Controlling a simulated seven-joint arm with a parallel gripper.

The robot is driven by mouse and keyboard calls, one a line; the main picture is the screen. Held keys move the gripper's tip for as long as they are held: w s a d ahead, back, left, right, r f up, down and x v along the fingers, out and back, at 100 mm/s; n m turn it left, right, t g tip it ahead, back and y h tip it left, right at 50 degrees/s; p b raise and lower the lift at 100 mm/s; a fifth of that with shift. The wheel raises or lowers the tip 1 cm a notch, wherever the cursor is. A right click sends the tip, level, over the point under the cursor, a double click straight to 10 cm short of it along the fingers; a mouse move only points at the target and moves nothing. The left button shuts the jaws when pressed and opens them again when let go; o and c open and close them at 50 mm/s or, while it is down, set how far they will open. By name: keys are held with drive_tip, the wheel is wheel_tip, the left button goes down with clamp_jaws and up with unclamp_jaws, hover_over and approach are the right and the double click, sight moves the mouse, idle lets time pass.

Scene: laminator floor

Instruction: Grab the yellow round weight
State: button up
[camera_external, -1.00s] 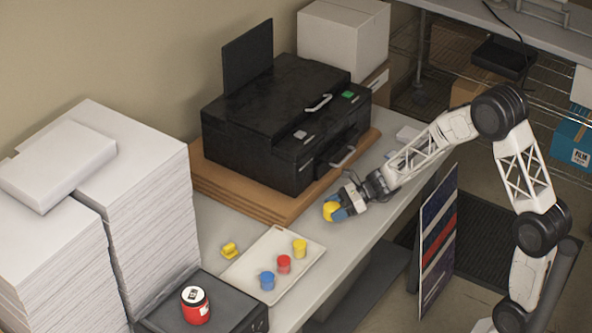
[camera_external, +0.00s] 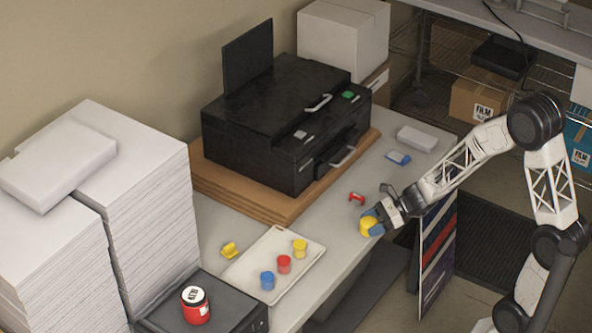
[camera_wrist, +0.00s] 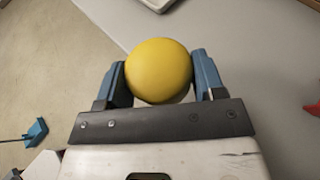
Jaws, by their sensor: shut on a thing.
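The yellow round weight (camera_external: 366,227) is held at the end of my arm, near the front edge of the table. My gripper (camera_external: 372,222) is shut on it. In the wrist view the yellow weight (camera_wrist: 159,70) sits between the two blue fingers of my gripper (camera_wrist: 160,78), which press on its left and right sides. Its underside is mostly hidden. From the external view I cannot tell whether it is clear of the tabletop.
A tray (camera_external: 250,262) holds yellow, red and blue small pots. A yellow clip (camera_external: 229,250) lies left of it. A red item (camera_external: 356,197) and a blue-white item (camera_external: 398,157) lie near my gripper. The black laminator (camera_external: 270,130) stands behind. Bare table (camera_external: 330,235) lies between tray and gripper.

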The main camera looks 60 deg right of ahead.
drive_tip(key=shift+s+r, duration=0.1)
drive_tip(key=shift+s, duration=0.4)
